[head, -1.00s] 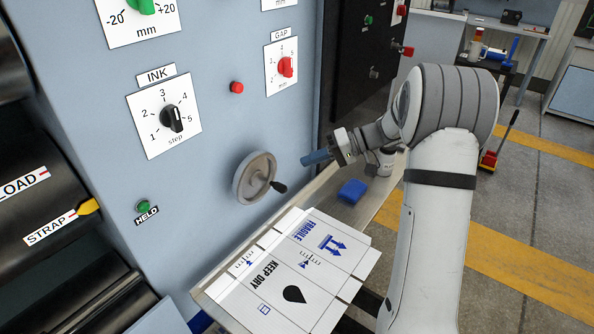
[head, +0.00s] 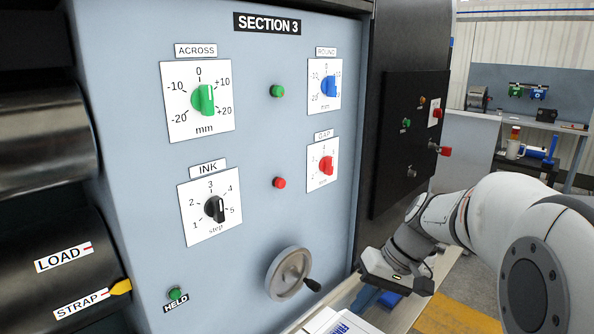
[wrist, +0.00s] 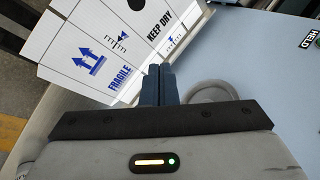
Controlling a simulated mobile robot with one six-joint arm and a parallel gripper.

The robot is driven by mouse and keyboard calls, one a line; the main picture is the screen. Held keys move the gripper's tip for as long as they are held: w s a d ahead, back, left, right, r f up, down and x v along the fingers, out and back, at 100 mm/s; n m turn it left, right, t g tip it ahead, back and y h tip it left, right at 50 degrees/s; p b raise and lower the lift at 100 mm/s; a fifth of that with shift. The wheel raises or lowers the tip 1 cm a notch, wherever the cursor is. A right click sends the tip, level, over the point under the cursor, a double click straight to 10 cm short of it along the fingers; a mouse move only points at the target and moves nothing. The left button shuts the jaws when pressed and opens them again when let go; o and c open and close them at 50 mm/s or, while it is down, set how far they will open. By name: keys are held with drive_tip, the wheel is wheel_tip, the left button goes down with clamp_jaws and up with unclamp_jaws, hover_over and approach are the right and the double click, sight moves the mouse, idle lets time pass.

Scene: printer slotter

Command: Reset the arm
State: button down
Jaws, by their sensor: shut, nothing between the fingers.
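My gripper (wrist: 158,85) is shut and empty in the wrist view, its two dark blue fingers side by side. Its tips point toward the printed carton sheet (wrist: 110,50), and I cannot tell how high above it they are. In the head view my gripper (head: 364,298) hangs at the lower right, to the right of the handwheel (head: 287,273), with the fingers partly hidden by the gripper body. My arm reaches in from the right edge.
The grey-blue Section 3 panel (head: 255,130) stands upright at the left with knobs and lamps. A black control box (head: 405,140) is behind my wrist. The sheet's corner (head: 340,322) shows at the bottom. Floor (head: 455,315) is visible below my arm.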

drive_tip(key=s+d+f+m+t+h, duration=0.1)
drive_tip(key=s+h, duration=0.4)
drive_tip(key=s, duration=0.7)
drive_tip(key=shift+s+d+f+t+h, duration=0.45)
drive_tip(key=shift+f+t, duration=0.4)
drive_tip(key=shift+t, duration=0.15)
drive_tip(key=shift+w, duration=0.1)
